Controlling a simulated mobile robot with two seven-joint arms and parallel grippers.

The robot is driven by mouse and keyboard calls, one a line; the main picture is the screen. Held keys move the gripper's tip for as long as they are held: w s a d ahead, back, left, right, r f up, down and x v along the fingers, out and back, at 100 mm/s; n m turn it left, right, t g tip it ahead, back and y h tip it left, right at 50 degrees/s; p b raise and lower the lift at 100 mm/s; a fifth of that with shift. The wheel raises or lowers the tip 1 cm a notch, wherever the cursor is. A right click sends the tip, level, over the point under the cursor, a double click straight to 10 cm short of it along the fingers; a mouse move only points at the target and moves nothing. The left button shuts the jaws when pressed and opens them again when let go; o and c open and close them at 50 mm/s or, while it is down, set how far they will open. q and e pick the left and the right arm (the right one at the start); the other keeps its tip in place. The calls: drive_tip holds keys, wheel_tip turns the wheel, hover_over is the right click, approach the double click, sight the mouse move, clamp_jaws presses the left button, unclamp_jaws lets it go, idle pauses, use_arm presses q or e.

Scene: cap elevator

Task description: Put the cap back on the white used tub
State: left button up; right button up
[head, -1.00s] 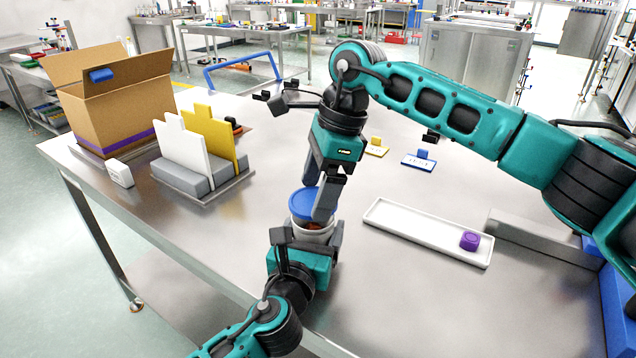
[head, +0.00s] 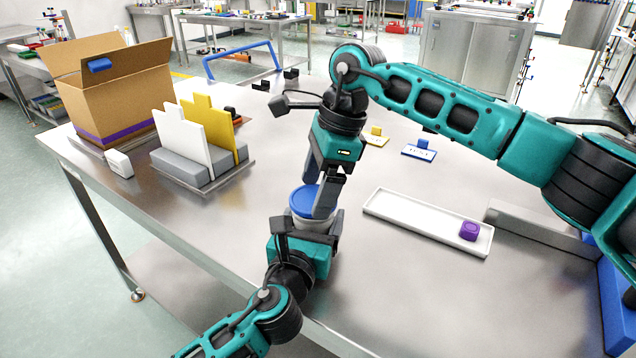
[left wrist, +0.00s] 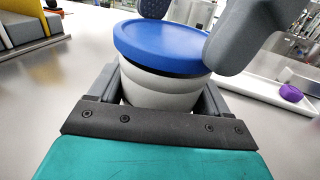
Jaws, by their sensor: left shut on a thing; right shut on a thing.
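The white tub (left wrist: 165,88) stands between the fingers of my left gripper (left wrist: 158,95), which is shut on it. In the head view the tub (head: 301,222) is mostly hidden by my left gripper (head: 305,232). The blue cap (left wrist: 160,42) sits over the tub's mouth. A dark gap shows under its right edge, so it looks slightly tilted. My right gripper (head: 316,205) comes down from above and is shut on the cap, which also shows in the head view (head: 304,198).
A white tray (head: 400,222) with a purple cap (head: 468,231) lies to the right. A grey rack with white and yellow dividers (head: 190,165) and a cardboard box (head: 120,100) stand left. Yellow and blue stands (head: 419,152) lie behind. The front right tabletop is clear.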

drive_tip(key=shift+f, duration=0.6)
drive_tip(key=o, duration=0.8)
drive_tip(key=v, duration=1.2)
use_arm(q)
drive_tip(key=o, duration=1.4)
drive_tip(key=shift+o, duration=0.2)
